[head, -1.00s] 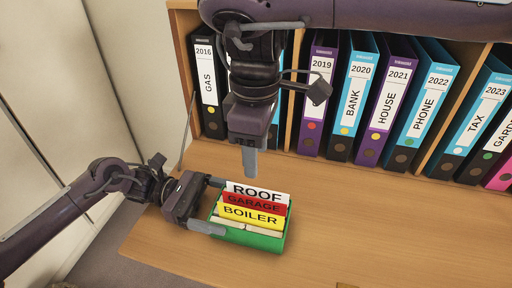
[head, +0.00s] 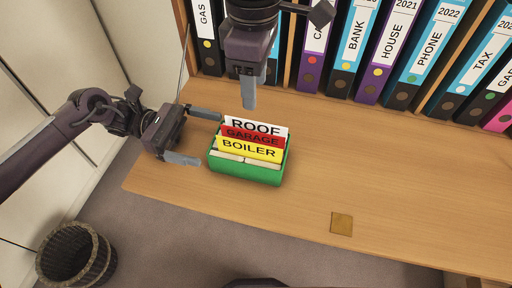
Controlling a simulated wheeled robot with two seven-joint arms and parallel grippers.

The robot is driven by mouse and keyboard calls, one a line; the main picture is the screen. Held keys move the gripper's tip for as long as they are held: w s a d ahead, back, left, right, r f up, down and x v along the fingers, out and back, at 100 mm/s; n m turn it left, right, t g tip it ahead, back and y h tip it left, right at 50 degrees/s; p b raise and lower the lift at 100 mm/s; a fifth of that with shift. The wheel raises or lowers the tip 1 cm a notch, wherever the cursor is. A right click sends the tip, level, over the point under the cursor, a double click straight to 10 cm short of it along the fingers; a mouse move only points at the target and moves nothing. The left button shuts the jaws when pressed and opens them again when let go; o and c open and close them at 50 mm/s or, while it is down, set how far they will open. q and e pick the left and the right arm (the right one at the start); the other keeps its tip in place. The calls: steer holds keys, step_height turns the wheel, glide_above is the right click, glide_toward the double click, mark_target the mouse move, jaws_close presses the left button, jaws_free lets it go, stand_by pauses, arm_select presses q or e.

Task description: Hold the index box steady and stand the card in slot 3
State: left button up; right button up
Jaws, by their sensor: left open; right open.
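The green index box (head: 245,173) stands on the wooden desk. Cards stand upright in it: yellow BOILER (head: 250,149) in front, red GARAGE (head: 252,134) behind it, and white ROOF (head: 256,122) at the back. Low pale cards or dividers show at the box's front. My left gripper (head: 194,137) is open at the box's left side, its fingers pointing toward it and seemingly apart from it. My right gripper (head: 249,92) is open and points down above and behind the box, with nothing seen in it. The slot numbers cannot be read.
A shelf of labelled binders (head: 395,62) lines the back of the desk (head: 350,165). A small brown square (head: 341,223) lies near the front edge. A wicker basket (head: 76,255) stands on the floor at lower left.

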arm_select(q)
steer(key=v, duration=0.7)
steer(key=shift+a, duration=0.15)
